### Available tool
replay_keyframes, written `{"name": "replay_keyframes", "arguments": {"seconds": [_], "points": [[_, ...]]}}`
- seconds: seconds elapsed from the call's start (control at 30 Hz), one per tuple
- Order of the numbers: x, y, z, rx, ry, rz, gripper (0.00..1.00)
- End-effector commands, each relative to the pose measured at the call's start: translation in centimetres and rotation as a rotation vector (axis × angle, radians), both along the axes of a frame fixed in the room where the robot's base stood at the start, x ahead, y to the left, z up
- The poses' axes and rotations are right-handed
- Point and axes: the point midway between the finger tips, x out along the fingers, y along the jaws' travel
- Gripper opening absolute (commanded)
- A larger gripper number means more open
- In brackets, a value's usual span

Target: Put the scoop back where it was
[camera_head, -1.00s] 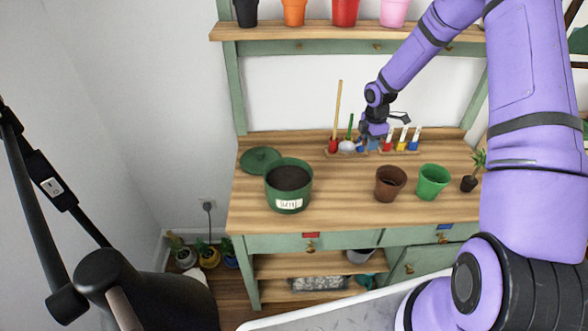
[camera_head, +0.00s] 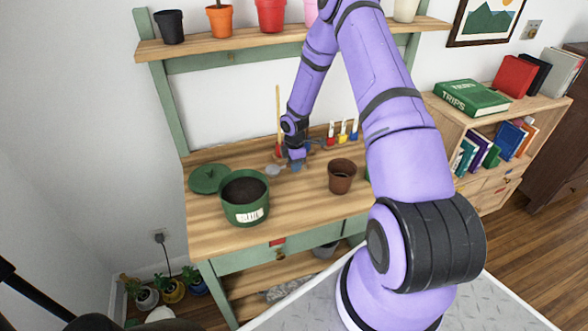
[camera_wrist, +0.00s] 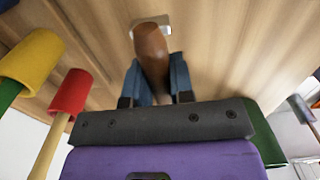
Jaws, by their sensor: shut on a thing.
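My gripper (camera_head: 296,164) is low over the workbench, in front of the tool rack. In the wrist view its blue fingers (camera_wrist: 158,82) are shut on the brown handle of the scoop (camera_wrist: 150,42). A pale metal part of the scoop shows beyond the handle, close to the wooden top. In the head view a silvery scoop head (camera_head: 273,170) shows left of my fingers; the handle is hidden by the gripper. A red-ended tool with a long wooden handle (camera_head: 278,115) stands upright behind the gripper. I cannot tell whether the scoop touches the bench.
The green soil pot (camera_head: 245,198) and its lid (camera_head: 209,178) stand left on the bench (camera_head: 285,212). A brown pot (camera_head: 341,177) stands right of my gripper. Red, yellow and blue tools (camera_head: 342,133) stand behind. A shelf with pots (camera_head: 240,42) runs above.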

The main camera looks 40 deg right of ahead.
Motion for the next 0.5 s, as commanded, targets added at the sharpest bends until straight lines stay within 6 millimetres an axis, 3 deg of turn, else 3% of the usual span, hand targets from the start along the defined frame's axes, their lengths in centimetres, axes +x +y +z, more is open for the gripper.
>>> {"name": "replay_keyframes", "arguments": {"seconds": [0.17, 0.5], "points": [[0.0, 0.0, -2.1, -0.001, 0.001, 0.000, 0.00], [0.0, 0.0, -2.4, 0.000, 0.001, 0.000, 0.00]]}}
